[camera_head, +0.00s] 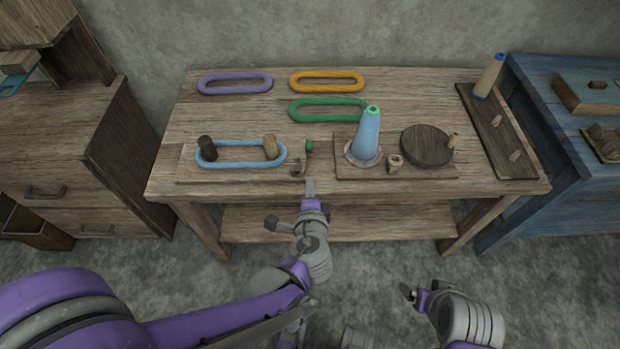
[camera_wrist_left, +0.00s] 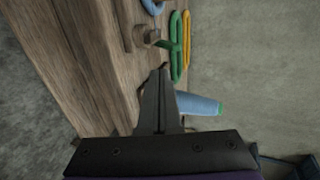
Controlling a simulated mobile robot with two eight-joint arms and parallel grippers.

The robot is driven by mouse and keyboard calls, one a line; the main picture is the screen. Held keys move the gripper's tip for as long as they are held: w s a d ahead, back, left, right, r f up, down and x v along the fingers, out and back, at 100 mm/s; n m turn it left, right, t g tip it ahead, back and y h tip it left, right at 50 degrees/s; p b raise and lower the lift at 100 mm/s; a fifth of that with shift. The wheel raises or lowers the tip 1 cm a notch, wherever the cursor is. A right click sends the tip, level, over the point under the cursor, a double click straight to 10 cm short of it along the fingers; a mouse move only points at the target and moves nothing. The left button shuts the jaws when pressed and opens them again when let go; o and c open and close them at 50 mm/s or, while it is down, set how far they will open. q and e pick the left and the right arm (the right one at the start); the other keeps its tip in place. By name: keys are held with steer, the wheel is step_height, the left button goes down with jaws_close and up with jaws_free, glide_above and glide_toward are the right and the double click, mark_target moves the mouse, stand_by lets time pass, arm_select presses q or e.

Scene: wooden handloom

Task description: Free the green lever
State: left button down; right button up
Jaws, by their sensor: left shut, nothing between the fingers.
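The green lever (camera_head: 309,146) stands on the board near the table's front edge, with a small metal bracket (camera_head: 298,168) at its base. In the left wrist view the green lever (camera_wrist_left: 169,45) and its bracket (camera_wrist_left: 148,37) lie just beyond the fingertips. My left gripper (camera_head: 310,184) is shut and empty, in front of the lever and apart from it; its closed fingers also show in the left wrist view (camera_wrist_left: 161,72). My right gripper (camera_head: 409,293) is low, in front of the table at the right; its jaws are too small to read.
A light blue loop (camera_head: 240,165) rings two wooden pegs left of the lever. A blue cone (camera_head: 366,138) and a round wooden disc (camera_head: 426,145) stand to the right. Purple (camera_head: 235,91), yellow (camera_head: 327,74) and green (camera_head: 300,116) loops lie behind on the wooden table (camera_head: 200,118).

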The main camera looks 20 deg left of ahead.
mark_target(309, 146)
arm_select(q)
steer(key=b+x, duration=0.1)
steer(key=x, duration=0.6)
steer(key=shift+w+a+f, duration=0.15)
steer(key=shift+w+f, duration=0.1)
steer(key=w, duration=0.2)
steer(key=w+a, duration=0.1)
steer(key=shift+w+r, duration=0.15)
steer(key=shift+r, duration=0.15)
steer(key=shift+w, duration=0.4)
steer(key=shift+r, duration=0.1)
steer(key=shift+w+a+r+g, duration=0.15)
steer(key=shift+w+r+g, duration=0.05)
steer(key=shift+r+g, duration=0.1)
